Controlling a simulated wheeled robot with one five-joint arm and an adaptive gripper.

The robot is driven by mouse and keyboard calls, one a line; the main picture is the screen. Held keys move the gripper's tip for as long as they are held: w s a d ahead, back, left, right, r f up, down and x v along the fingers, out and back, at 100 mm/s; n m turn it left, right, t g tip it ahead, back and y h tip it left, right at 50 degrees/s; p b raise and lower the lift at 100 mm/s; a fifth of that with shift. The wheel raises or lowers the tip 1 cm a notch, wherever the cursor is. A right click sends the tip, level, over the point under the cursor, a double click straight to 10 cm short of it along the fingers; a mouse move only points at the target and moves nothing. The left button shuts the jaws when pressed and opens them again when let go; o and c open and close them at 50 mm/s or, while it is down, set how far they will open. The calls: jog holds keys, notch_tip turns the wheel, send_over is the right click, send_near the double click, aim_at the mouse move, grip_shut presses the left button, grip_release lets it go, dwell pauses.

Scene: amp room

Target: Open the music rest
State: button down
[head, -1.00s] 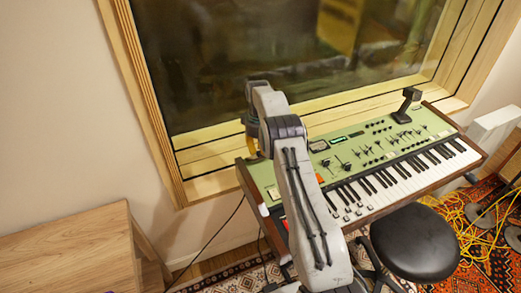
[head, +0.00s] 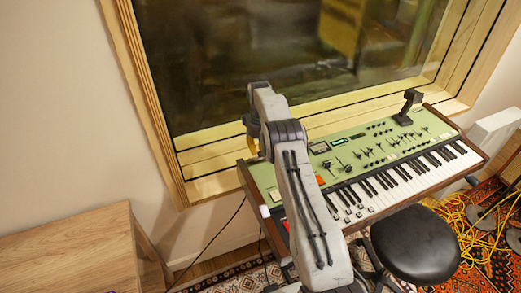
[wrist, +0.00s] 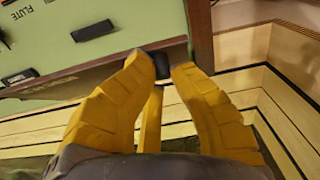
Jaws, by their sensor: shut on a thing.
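The green-topped keyboard (head: 330,165) stands below the window, with its keys facing right and toward me. I cannot make out a separate raised music rest on it. My gripper (head: 250,148) is at the keyboard's far left corner, mostly hidden behind my arm in the head view. In the wrist view my gripper's yellow fingers (wrist: 162,72) are closed on a small dark tab (wrist: 161,64) at the brown wooden edge (wrist: 100,75) of the keyboard. I cannot tell whether this tab belongs to the music rest.
A black bracket-like object (head: 407,106) stands on the keyboard's far right. A round black stool (head: 415,244) stands close in front. A wooden table (head: 70,255) is at the left. The window frame (head: 165,130) is just behind the gripper. Yellow cables (head: 470,225) lie at the right.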

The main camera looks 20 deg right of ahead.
jog(key=shift+w+a+f, duration=0.15)
jog(key=shift+a+f, duration=0.05)
jog(key=shift+f, duration=0.15)
dwell(0.3)
jog(key=c, duration=1.1)
grip_release()
jog(key=shift+w, duration=0.2)
jog(key=shift+r, duration=0.1)
